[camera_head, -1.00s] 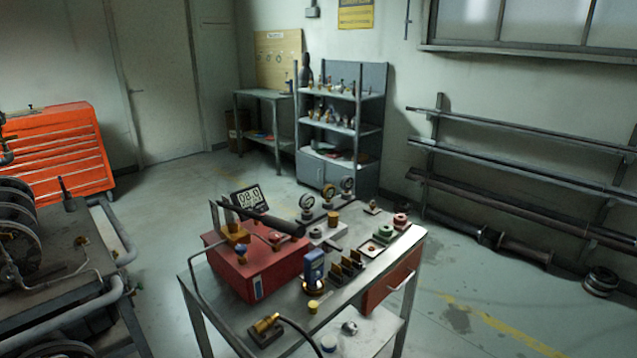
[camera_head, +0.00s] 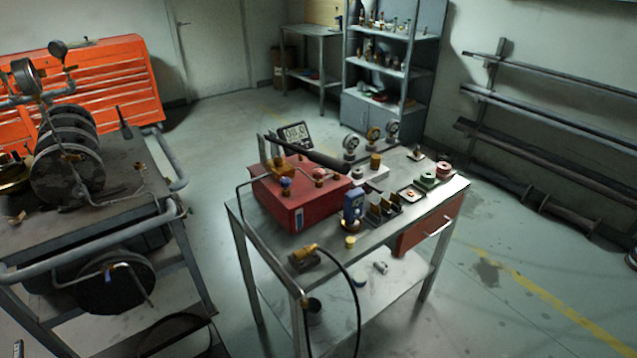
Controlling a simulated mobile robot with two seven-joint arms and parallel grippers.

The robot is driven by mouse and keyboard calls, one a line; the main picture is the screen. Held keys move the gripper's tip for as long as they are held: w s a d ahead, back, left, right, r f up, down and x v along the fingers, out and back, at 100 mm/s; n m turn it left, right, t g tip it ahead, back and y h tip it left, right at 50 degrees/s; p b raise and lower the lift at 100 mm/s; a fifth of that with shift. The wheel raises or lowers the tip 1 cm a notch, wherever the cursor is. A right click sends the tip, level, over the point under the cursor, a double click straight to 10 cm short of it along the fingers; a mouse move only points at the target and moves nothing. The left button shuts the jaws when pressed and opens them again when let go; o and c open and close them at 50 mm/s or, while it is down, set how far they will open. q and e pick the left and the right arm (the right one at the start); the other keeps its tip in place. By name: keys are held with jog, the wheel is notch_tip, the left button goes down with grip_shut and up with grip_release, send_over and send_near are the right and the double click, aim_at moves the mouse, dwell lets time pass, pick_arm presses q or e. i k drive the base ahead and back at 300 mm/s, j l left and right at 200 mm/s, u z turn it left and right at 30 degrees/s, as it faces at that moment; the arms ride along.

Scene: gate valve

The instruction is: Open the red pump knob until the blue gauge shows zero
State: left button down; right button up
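A red pump box (camera_head: 300,207) stands on the left part of a metal workbench (camera_head: 330,258). A small red knob (camera_head: 320,174) sits on top of the box, below a black lever handle (camera_head: 318,155). A blue knob (camera_head: 286,184) is at the box's front left. A blue gauge (camera_head: 353,206) stands upright on the bench just right of the box; its reading is too small to make out. A digital display (camera_head: 294,133) behind the box shows digits that look like 08.0. Neither of my grippers is in view.
A cart (camera_head: 90,215) with gauges and hose reels stands at the left, with floor between it and the bench. A black hose (camera_head: 340,265) hangs over the bench's front edge. An orange tool cabinet (camera_head: 110,80) and shelves (camera_head: 385,95) are behind.

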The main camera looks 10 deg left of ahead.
aim_at(317, 173)
jog(key=i+l+u, duration=0.4)
jog(key=l, duration=0.2)
jog(key=i+l+u, duration=0.2)
jog(key=l, duration=0.15)
jog(key=l+u, duration=0.15)
jog(key=l, duration=0.2)
jog(key=i+l+u, duration=0.2)
jog(key=l, duration=0.2)
jog(key=k+j, duration=0.05)
jog(key=k, duration=0.05)
